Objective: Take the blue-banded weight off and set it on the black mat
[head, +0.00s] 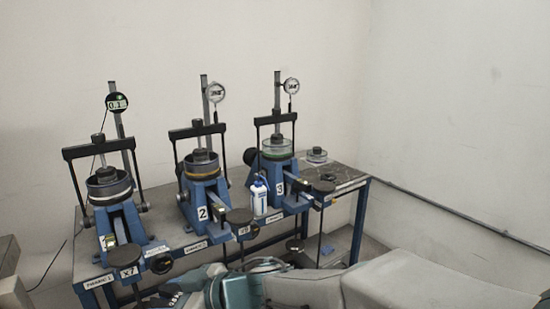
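Three blue lever frames stand in a row on a bench in the head view: the left one (112,222), frame 2 (203,205) and frame 3 (281,180). Dark round plates sit at the front ends of their levers: left plate (126,256), middle plate (240,216), right plate (324,186). I cannot make out a blue band on any of them. A small round piece with a dark top and pale rim (316,155) sits at the bench's right end. The dark surface there (345,178) may be the black mat; its edges are unclear. My gripper cannot be made out.
A white bottle with a blue label (259,196) stands between frames 2 and 3. Dial gauges rise on posts above each frame. My arm crosses the bottom, in front of the bench. Walls stand close behind.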

